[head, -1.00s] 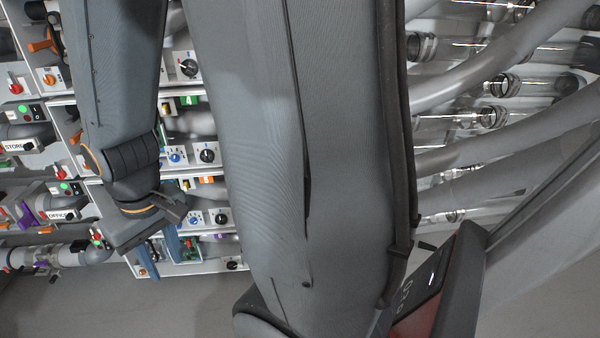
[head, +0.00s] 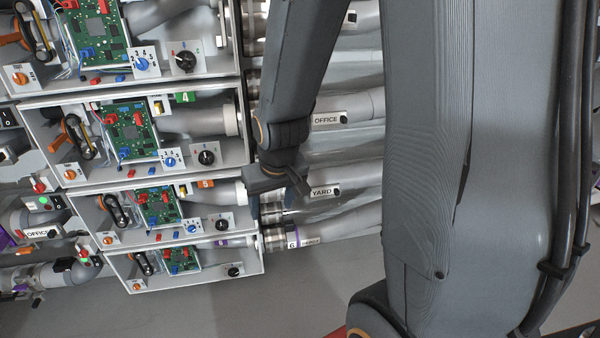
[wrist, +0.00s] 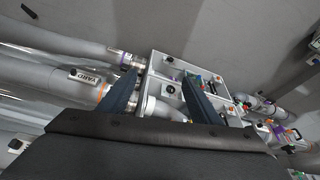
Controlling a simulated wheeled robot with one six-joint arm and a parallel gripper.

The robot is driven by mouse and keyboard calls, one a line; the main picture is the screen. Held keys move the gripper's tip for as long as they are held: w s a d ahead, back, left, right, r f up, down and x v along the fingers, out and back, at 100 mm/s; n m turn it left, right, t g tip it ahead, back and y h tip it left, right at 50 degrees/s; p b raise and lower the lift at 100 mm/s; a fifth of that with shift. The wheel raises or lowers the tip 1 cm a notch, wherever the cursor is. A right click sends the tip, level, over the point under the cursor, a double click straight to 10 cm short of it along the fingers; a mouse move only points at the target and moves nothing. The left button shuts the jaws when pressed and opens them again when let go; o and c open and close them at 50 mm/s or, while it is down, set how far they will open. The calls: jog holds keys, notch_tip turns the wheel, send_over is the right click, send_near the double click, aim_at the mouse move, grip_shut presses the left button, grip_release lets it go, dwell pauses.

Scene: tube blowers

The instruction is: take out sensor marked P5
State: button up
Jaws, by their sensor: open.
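No marking P5 can be read in either view, so I cannot pick out that sensor. Open blower boxes stand stacked at left in the head view. The third box (head: 88,214) has an orange tag (head: 205,184) that seems to read 5, a green circuit board (head: 155,205) and a dial (head: 221,224). The lowest box (head: 190,288) has a purple ring on its pipe. My gripper (head: 270,206) is open and empty, right of these two boxes by the pipe marked YARD. In the wrist view its two blue fingers (wrist: 160,90) are spread, with the box end behind them.
Grey pipes labelled OFFICE (head: 326,120) and YARD (head: 324,191) run right from the boxes, partly hidden by my arm. More pipe units (head: 40,232) stand at far left. Bare grey floor (head: 235,310) shows below the boxes.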

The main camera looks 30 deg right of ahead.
jog(key=shift+w+d+f+m+t+h+b, duration=0.65)
jog(key=shift+w+d+f+t+b, duration=2.15)
jog(key=shift+w, duration=3.2)
jog(key=shift+w+d+f+m+t+h+b, duration=0.3)
jog(key=shift+w+d+f+t+h+b, duration=1)
jog(key=shift+w+d+f, duration=2.85)
jog(key=shift+w+d+f+m+t+h+b, duration=0.45)
jog(key=shift+w+d+f+t+b, duration=2.6)
jog(key=shift+w, duration=4.85)
jog(key=shift+d+r+g+p, duration=0.35)
jog(key=shift+d+r+p, duration=0.35)
jog(key=shift+r, duration=0.5)
jog(key=shift+d, duration=0.1)
jog(key=c, duration=1.1)
jog(key=shift+c, duration=0.2)
jog(key=shift+r, duration=0.1)
